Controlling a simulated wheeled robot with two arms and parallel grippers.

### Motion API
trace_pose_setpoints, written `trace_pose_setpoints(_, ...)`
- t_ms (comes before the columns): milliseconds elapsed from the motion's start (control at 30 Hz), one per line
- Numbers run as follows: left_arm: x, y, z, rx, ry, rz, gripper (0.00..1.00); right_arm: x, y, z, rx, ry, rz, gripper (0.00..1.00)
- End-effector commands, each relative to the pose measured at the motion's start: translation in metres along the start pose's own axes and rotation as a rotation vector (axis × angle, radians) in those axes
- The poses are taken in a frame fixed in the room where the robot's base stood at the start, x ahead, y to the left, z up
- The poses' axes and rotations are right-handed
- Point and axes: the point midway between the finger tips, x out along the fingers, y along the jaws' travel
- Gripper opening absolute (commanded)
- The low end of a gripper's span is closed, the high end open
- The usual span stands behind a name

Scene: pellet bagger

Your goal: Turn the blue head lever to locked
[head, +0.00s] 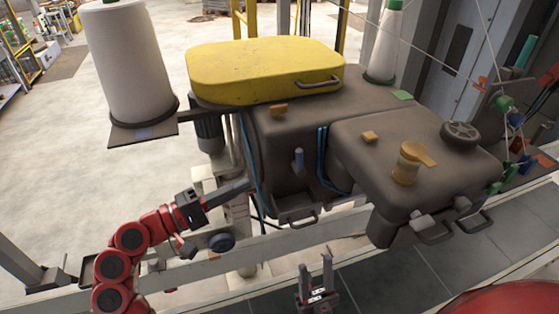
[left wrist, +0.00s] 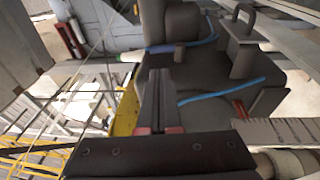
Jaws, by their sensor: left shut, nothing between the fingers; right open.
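The blue head lever (head: 298,159) is a small blue handle on the front face of the grey-brown machine head (head: 275,125), and it stands roughly upright. I cannot pick it out with certainty in the left wrist view. My left gripper (head: 248,184) is shut and empty, pointing right, to the left of the lever and a little lower, apart from it. Its closed fingers show in the left wrist view (left wrist: 160,75). My right gripper (head: 317,272) is open and empty, low in front of the machine, well below the lever.
Blue cables (head: 322,160) hang on the machine on both sides of the lever. A metal handle (head: 303,222) juts out below. A yellow cover (head: 265,72) tops the machine, and a white thread cone (head: 125,65) stands left. A long rail (head: 190,277) runs across the front.

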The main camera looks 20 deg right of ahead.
Motion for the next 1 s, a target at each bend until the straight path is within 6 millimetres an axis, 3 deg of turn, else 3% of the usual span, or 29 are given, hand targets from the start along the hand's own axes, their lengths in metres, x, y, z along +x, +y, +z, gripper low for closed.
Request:
trace_pose_setpoints(300,0.070,0.004,0.001,-0.002,-0.003,0.000,0.00,0.029,0.001,-0.005,0.000,0.000,0.000,0.45)
trace_pose_setpoints(500,0.101,0.005,-0.001,0.002,0.002,0.002,0.00,0.042,0.002,-0.007,0.000,0.000,0.000,0.45)
trace_pose_setpoints(700,0.114,0.001,-0.002,0.001,0.003,0.000,0.00,0.046,0.002,-0.008,0.000,0.000,0.000,0.45)
trace_pose_setpoints(1000,0.115,0.001,-0.002,0.001,0.005,0.001,0.00,0.045,0.002,-0.008,0.000,0.000,0.000,0.45)
